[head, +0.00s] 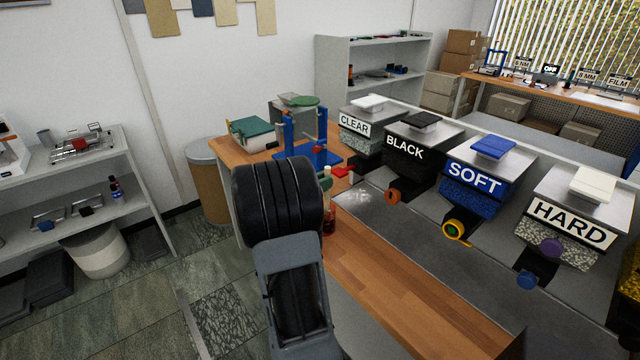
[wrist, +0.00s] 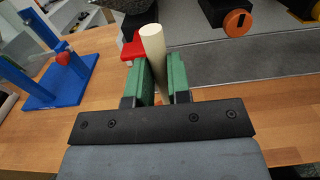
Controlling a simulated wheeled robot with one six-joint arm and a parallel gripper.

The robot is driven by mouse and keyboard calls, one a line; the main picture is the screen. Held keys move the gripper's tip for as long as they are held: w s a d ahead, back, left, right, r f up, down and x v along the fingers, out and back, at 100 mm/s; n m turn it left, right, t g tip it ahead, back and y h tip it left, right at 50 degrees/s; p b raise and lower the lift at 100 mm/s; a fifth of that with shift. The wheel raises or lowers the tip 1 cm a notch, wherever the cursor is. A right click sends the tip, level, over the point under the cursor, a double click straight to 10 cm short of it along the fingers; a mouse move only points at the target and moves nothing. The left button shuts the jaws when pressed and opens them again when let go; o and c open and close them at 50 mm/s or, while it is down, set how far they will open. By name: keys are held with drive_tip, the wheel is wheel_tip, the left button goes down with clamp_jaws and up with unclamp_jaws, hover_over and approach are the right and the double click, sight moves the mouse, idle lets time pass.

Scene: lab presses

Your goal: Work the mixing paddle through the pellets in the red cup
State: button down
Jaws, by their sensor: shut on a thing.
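My gripper (wrist: 158,82) is shut on a pale cream rod (wrist: 153,48), held between its green finger pads; it seems to be the paddle's handle. The rod's far end is hidden behind the fingers. In the head view my gripper (head: 325,180) shows only partly behind my dark arm, with the rod's pale tip above it. A red object (wrist: 132,48) lies just beyond the fingers, partly hidden; it also shows below the CLEAR bin (head: 343,172). I cannot tell whether it is the red cup, and no pellets inside it show.
Bins marked CLEAR (head: 355,124), BLACK (head: 405,148), SOFT (head: 471,179) and HARD (head: 569,223) line the bench's back. A blue stand (head: 318,154) is left of the gripper. An amber bottle (head: 330,221) stands close to my arm. The wooden front strip (head: 390,290) is clear.

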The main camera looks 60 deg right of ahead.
idle(0.3)
drive_tip(key=f, duration=0.1)
drive_tip(key=w+f+b, duration=0.1)
drive_tip(key=f+b, duration=0.1)
drive_tip(key=shift+w+d, duration=0.2)
drive_tip(key=shift+w, duration=0.05)
drive_tip(key=r, duration=0.1)
drive_tip(key=r+p, duration=0.1)
drive_tip(key=s+r+p, duration=0.1)
drive_tip(key=shift+d, duration=0.3)
drive_tip(key=shift+f, duration=0.1)
idle(0.4)
